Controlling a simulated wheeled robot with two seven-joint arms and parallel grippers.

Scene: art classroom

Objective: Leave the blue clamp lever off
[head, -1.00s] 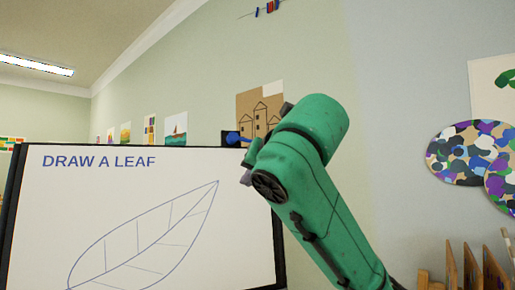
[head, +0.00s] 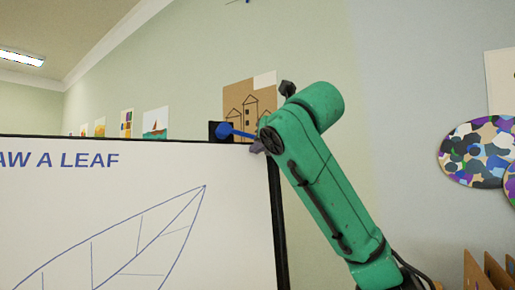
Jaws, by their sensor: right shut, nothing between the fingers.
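The blue clamp lever (head: 238,133) is at the top right of the whiteboard (head: 130,215). Its round knob points left and its rod runs right, sloping slightly down. A dark block (head: 214,131) sits behind the knob. My right gripper (head: 257,147) is at the right end of the rod, by the board's top corner. Little of its grey fingers shows past my green arm; they are shut with nothing held. I cannot tell whether they touch the lever, whose right end is hidden by my arm. My left gripper is out of view.
The board's dark right edge (head: 279,225) runs down beside my right arm. A brown picture of houses (head: 236,98) hangs on the wall behind the lever. A colourful palette shape (head: 475,150) and wooden slats (head: 495,272) are at the right.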

